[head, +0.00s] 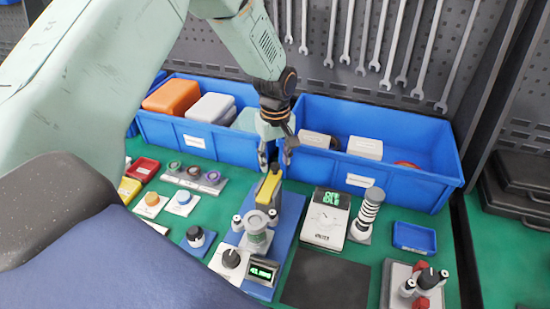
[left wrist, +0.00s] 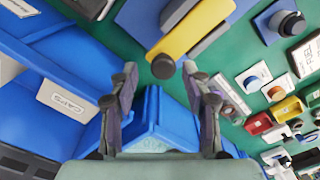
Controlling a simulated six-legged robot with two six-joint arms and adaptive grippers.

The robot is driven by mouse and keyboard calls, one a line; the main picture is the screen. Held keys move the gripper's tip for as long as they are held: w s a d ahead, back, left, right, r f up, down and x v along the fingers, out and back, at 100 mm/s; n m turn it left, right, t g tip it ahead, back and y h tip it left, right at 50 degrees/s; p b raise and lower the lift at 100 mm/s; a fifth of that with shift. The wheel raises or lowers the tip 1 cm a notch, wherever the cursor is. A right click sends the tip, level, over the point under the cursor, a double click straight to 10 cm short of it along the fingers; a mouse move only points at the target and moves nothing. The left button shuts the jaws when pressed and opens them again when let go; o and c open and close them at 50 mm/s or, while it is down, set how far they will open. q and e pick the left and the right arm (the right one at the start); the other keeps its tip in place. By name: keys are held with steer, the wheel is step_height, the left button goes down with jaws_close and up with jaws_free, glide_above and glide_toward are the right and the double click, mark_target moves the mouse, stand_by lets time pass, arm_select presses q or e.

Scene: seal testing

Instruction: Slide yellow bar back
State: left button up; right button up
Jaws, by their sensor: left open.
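The yellow bar (head: 268,187) is part of a test fixture on a blue base plate (head: 289,222) in the middle of the bench. In the left wrist view the yellow bar (left wrist: 190,30) runs diagonally, with a dark round knob (left wrist: 163,67) at its near end. My left gripper (head: 275,160) is open, pointing down at the bar's far end, close above or beside it. In the left wrist view its fingers (left wrist: 160,78) stand apart with the knob near the gap between their tips. I cannot tell whether they touch it. My right gripper is not in view.
Blue bins (head: 385,165) stand along the back, close behind the gripper. A clear jar (head: 257,228) and a green-lit display (head: 264,271) sit at the fixture's front. A white scale (head: 327,219) and a striped cylinder (head: 367,213) stand to the right. Knobs and small trays lie left.

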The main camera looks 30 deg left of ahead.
arm_select(q)
steer(key=shift+d+r, duration=0.1)
steer(key=shift+d, duration=0.05)
step_height(320, 180, up, 12)
stand_by(0.6)
steer(key=shift+s+f, duration=0.15)
steer(key=shift+f, duration=0.05)
stand_by(0.4)
